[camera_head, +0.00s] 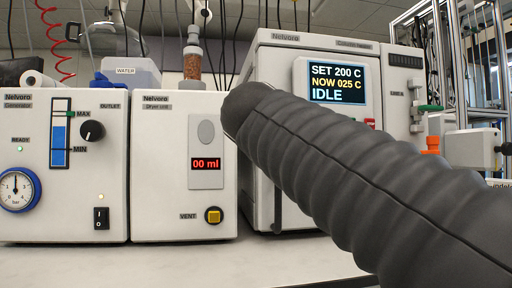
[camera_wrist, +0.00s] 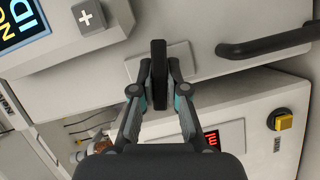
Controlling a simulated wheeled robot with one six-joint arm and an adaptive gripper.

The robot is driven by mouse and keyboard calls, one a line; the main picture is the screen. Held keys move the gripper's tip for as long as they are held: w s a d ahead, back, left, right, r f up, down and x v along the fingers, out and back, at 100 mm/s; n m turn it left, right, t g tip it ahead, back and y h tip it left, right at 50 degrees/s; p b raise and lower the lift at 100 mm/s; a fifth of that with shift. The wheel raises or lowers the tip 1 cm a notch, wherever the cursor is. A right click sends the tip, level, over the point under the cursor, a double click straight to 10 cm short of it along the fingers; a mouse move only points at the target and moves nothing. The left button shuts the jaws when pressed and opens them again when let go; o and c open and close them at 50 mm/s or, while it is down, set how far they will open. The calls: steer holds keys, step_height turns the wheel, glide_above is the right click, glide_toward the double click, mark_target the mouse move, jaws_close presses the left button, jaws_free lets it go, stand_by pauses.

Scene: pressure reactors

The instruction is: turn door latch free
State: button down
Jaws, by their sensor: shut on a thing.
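The door latch (camera_wrist: 159,56) is a black upright bar in the middle of the wrist view, in front of a pale plate (camera_wrist: 186,60) on the white door. My gripper (camera_wrist: 160,82) has one finger on each side of the latch and is shut on it. The reactor (camera_head: 335,55) stands at the right in the head view, its display reading SET 200 C, NOW 025 C, IDLE. My grey sleeved arm covers much of its front there, so the latch and my gripper are hidden in that view.
A black bar handle (camera_wrist: 265,44) sticks out right of the latch in the wrist view. The dryer unit (camera_head: 165,140) and the generator (camera_head: 75,180) stand left of the reactor. The bench front (camera_head: 180,264) is bare.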

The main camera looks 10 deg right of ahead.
steer(key=shift+n, duration=0.4)
steer(key=c, duration=1.2)
jaws_free()
steer(key=v, duration=1.2)
steer(key=shift+f, duration=0.2)
steer(key=shift+s, duration=0.1)
